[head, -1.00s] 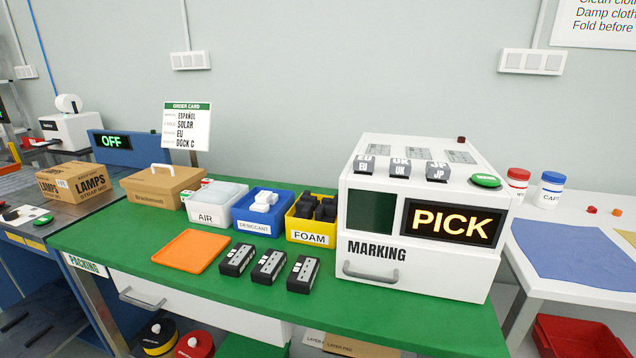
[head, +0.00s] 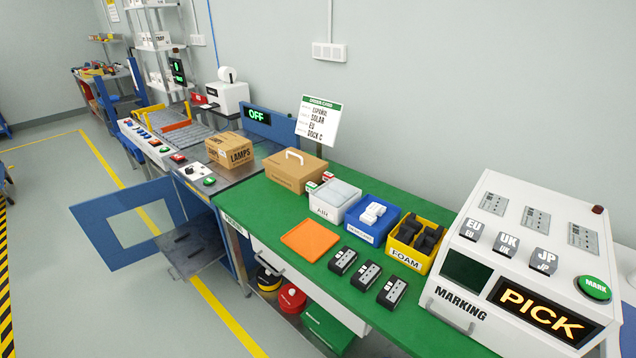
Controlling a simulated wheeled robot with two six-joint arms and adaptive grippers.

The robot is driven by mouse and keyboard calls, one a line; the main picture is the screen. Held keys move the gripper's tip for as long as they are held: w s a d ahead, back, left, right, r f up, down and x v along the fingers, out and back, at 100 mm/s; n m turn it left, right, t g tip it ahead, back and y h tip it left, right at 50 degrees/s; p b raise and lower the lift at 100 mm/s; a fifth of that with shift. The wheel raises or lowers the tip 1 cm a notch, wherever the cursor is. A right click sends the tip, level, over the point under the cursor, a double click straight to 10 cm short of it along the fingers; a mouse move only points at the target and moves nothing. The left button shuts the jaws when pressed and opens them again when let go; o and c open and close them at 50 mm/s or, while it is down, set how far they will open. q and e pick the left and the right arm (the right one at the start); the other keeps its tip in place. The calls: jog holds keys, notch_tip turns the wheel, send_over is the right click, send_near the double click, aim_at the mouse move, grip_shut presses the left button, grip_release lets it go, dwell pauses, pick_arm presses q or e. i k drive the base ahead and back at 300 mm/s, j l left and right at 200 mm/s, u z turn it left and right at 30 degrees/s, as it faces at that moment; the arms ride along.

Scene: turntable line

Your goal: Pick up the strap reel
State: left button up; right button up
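No label naming a strap reel is readable. Two round items stand on the shelf under the green packing bench (head: 250,190). One is black and yellow with a red spot on top (head: 268,281). The other is red with a pale knob (head: 291,298). They look like reels, but I cannot tell which one is the strap reel. The bench's edge and drawer front partly cover them. Neither of my grippers shows in the head view.
A green box (head: 328,328) lies right of the round items. A blue frame panel (head: 120,228) and a grey platform (head: 190,250) jut into the aisle from the left station. A LAMPS carton (head: 230,150) sits above. Open floor (head: 60,250) lies left.

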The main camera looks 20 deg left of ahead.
aim_at(266, 281)
jog(key=u, duration=1.2)
